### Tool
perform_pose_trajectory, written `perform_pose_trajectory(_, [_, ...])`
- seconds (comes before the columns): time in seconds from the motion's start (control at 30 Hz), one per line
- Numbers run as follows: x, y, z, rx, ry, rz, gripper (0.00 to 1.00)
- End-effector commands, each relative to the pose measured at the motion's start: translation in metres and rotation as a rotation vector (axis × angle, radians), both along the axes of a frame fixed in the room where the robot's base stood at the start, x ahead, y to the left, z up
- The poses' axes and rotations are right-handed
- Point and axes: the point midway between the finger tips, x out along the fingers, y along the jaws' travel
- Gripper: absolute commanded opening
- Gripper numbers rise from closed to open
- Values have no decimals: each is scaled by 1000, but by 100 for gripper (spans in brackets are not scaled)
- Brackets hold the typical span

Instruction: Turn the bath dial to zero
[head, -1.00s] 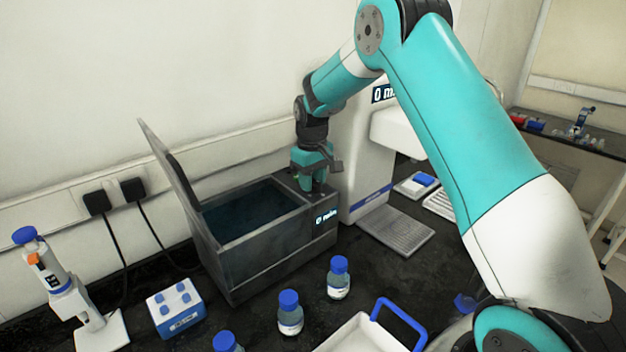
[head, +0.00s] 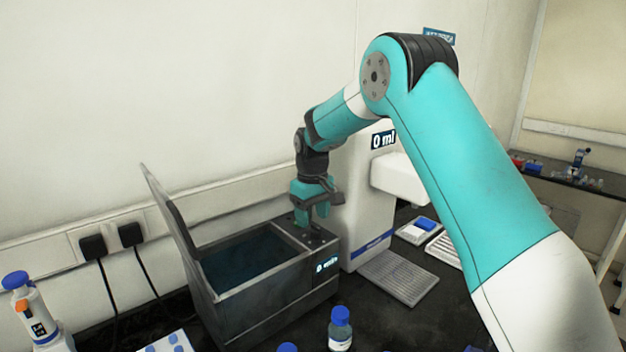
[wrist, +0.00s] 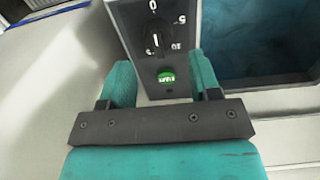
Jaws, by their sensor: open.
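The water bath (head: 275,295) is a dark grey open tank of blue water, its lid tilted up on the left. Its right-hand top panel carries the black dial (wrist: 155,40), shown in the wrist view with marks including 0 and 5 around it. A white line on the dial appears to point roughly toward the 0; its exact angle is hard to read. A green button (wrist: 166,77) lies below the dial. My gripper (head: 316,216) is above this panel. In the wrist view my open gripper (wrist: 163,76) has its fingers on either side of the panel, with nothing between them gripped.
A white instrument (head: 370,210) reading 0 ml stands close right of the bath, with a grey ribbed tray (head: 398,278) before it. A blue-capped bottle (head: 340,330) stands in front. Two plugs with cables are on the wall.

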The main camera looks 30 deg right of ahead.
Motion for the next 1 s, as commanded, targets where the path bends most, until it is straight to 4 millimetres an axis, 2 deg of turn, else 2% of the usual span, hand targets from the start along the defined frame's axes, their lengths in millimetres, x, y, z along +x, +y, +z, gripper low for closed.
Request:
perform_pose_trajectory(0.3, [1,0,81,-1,-7,0,57])
perform_pose_trajectory(0.5, [1,0,121,0,-5,0,57])
perform_pose_trajectory(0.7, [1,0,140,0,-3,0,57])
perform_pose_trajectory(1.0, [0,0,142,0,-1,0,57])
